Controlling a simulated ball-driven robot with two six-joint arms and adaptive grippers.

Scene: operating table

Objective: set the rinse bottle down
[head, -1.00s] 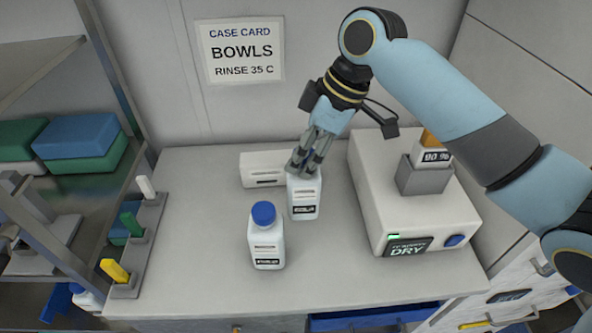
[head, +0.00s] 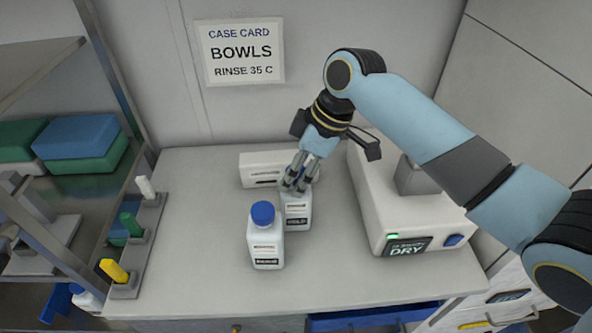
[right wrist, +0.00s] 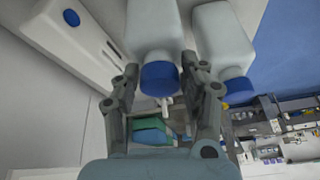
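My right gripper (head: 302,178) is shut on the upper part of a white bottle (head: 296,208) with a dark label too small to read; I take it as the rinse bottle. It is upright; I cannot tell whether its base touches the counter. In the right wrist view its blue cap (right wrist: 159,78) sits between the fingers (right wrist: 160,85). A second white bottle (head: 266,246) with a blue cap stands on the counter (head: 200,230), just in front and to the left. It also shows in the right wrist view (right wrist: 222,42). My left gripper is not in view.
A white dryer box (head: 375,215) stands right of the held bottle. A low white box (head: 258,168) lies behind it. A rack with white, green and yellow pieces (head: 140,245) lines the left edge. The counter's front right and left middle are clear.

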